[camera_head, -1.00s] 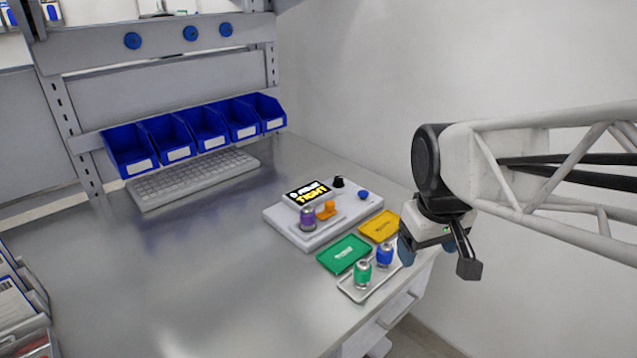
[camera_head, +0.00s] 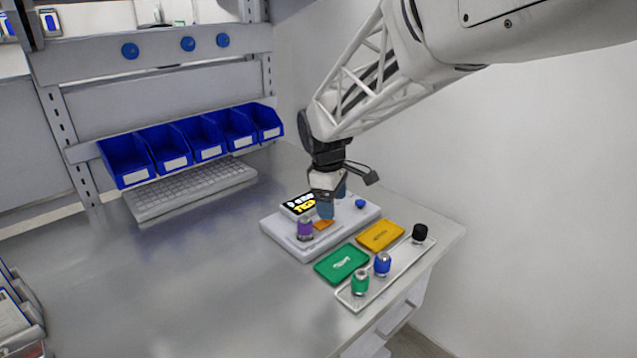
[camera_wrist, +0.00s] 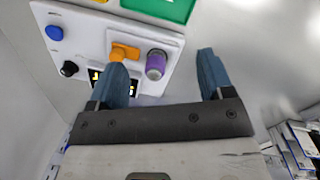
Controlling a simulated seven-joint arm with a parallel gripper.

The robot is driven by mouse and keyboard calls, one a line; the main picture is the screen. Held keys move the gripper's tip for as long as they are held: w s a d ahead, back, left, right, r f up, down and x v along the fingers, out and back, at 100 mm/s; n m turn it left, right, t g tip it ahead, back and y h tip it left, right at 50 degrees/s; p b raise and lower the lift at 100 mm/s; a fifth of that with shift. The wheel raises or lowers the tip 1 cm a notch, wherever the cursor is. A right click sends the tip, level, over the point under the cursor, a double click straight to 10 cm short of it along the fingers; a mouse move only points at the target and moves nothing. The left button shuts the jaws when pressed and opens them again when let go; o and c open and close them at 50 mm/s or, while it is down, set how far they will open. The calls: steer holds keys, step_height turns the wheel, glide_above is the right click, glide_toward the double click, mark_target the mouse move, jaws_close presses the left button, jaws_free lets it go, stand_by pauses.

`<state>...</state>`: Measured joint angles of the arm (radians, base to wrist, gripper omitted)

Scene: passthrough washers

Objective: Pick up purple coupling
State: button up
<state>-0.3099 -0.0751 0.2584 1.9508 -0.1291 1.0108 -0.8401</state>
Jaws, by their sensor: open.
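The purple coupling (camera_head: 305,229) stands upright on the front left part of the pale test device (camera_head: 283,238), beside an orange part (camera_head: 323,224). My gripper (camera_head: 330,200) is above the device, behind and to the right of the coupling, fingers pointing down. In the wrist view the purple coupling (camera_wrist: 156,64) shows beyond the fingers, between their lines and nearer the left one. The orange part (camera_wrist: 124,52) is next to it. My gripper (camera_wrist: 165,80) is open with nothing between its blue fingers. The left finger and my gripper hide part of the device's display (camera_head: 298,206).
A green tray (camera_head: 342,264) and a yellow tray (camera_head: 381,236) lie in front. A grey tray (camera_head: 392,286) holds green (camera_head: 360,282), blue (camera_head: 382,264) and black (camera_head: 420,233) couplings. Blue bins (camera_head: 165,147) and a keyboard (camera_head: 190,190) are at the back left.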

mark_target(303, 218)
steer(key=w+a+f+n, duration=0.1)
steer(key=w+a, duration=0.1)
steer(key=w+a+f+n, duration=0.1)
steer(key=w+a+f, duration=0.1)
steer(key=a, duration=0.1)
steer(key=w+a+f+n, duration=0.1)
steer(key=w+a+f, duration=0.1)
steer(key=a, duration=0.1)
steer(key=shift+w+a+f+n+h, duration=0.1)
steer(key=shift+w+n+h, duration=0.2)
steer(key=shift+w+n, duration=0.1)
steer(key=shift+s, duration=0.1)
steer(key=shift+d+f, duration=0.2)
steer(key=shift+f, duration=1.1)
steer(key=shift+d+f, duration=0.2)
steer(key=shift+f, duration=1.1)
steer(key=shift+d+f, duration=0.2)
steer(key=shift+f, duration=1.1)
steer(key=c, duration=1.2)
steer(key=shift+r, duration=0.15)
